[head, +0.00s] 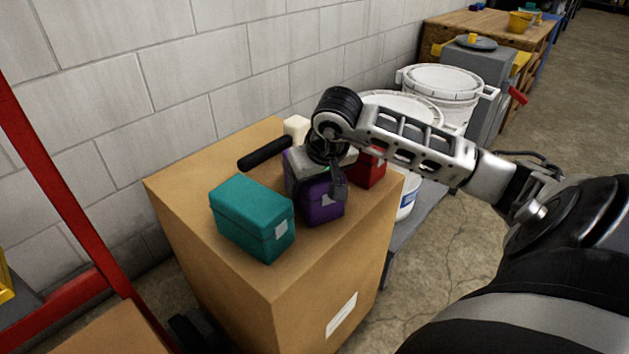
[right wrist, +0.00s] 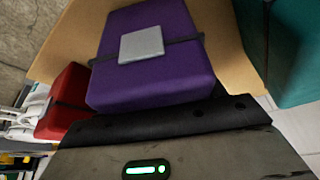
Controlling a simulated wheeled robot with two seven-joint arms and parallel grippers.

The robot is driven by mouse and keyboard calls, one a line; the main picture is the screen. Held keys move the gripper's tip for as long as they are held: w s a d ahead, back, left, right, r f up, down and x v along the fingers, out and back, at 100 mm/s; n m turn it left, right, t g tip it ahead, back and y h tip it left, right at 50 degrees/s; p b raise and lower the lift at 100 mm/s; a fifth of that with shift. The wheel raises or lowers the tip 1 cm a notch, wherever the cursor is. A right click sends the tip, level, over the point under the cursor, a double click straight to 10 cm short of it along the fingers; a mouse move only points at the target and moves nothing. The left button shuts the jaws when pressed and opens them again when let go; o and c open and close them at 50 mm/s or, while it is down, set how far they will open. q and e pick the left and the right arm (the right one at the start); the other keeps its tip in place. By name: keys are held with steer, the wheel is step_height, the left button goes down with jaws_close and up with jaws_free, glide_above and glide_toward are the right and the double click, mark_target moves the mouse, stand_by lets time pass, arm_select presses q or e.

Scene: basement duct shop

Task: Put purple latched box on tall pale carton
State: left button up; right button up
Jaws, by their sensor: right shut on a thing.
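The purple latched box (head: 323,207) is at the top of the tall pale carton (head: 182,186), between the teal box and the red box. It also shows in the right wrist view (right wrist: 150,75), with a pale grey latch plate and a dark strap. My right gripper (head: 338,178) comes from above and is shut on the purple box, hiding part of it. I cannot tell whether the box's underside touches the carton top. The carton top also shows in the right wrist view (right wrist: 70,38). My left gripper is not in view.
A teal box (head: 250,215), a red box (head: 370,170), a black cylinder (head: 264,154) and a small cream block (head: 297,127) crowd the carton top. White buckets (head: 440,82) stand behind. A red metal frame (head: 62,187) is at left. The carton's back left top is bare.

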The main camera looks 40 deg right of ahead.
steer(key=o, duration=1.2)
steer(key=shift+f, duration=0.1)
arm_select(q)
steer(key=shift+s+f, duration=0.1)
arm_select(e)
steer(key=shift+o, duration=0.2)
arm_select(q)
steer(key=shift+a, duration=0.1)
arm_select(e)
steer(key=shift+r, duration=0.25)
arm_select(q)
steer(key=p, duration=0.1)
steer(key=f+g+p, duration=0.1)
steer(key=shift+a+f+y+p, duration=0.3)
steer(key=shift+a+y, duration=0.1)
arm_select(e)
steer(key=v, duration=1)
steer(key=shift+r, duration=0.35)
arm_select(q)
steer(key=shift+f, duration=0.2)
arm_select(e)
steer(key=shift+s+a+r, duration=0.1)
steer(key=shift+s+r, duration=0.2)
steer(key=shift+r, duration=0.2)
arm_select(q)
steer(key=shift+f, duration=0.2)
